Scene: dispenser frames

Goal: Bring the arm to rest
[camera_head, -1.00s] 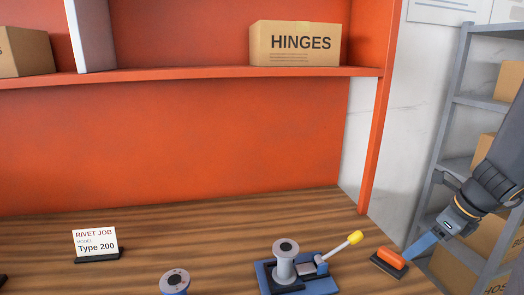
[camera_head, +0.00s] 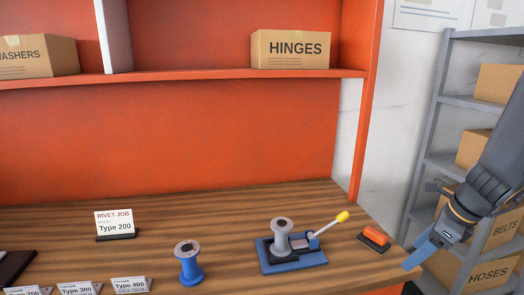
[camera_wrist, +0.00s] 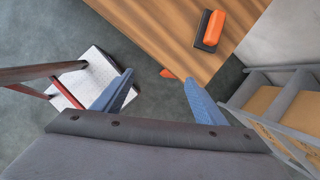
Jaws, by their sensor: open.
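My gripper (camera_head: 417,257) is at the right in the head view, just off the right end of the wooden bench (camera_head: 230,228). In the wrist view my gripper (camera_wrist: 160,92) shows two blue fingers spread apart with nothing between them. Beyond them lie the grey floor and the bench corner. An orange-handled black block (camera_head: 374,238) sits on the bench near that corner, apart from the fingers; it also shows in the wrist view (camera_wrist: 212,30).
A blue fixture (camera_head: 290,258) with a grey spool and yellow-tipped lever stands on the bench. A blue spool (camera_head: 188,264) and a Rivet Job card (camera_head: 114,224) stand farther left. A grey shelf rack (camera_head: 428,150) with boxes stands close behind my arm.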

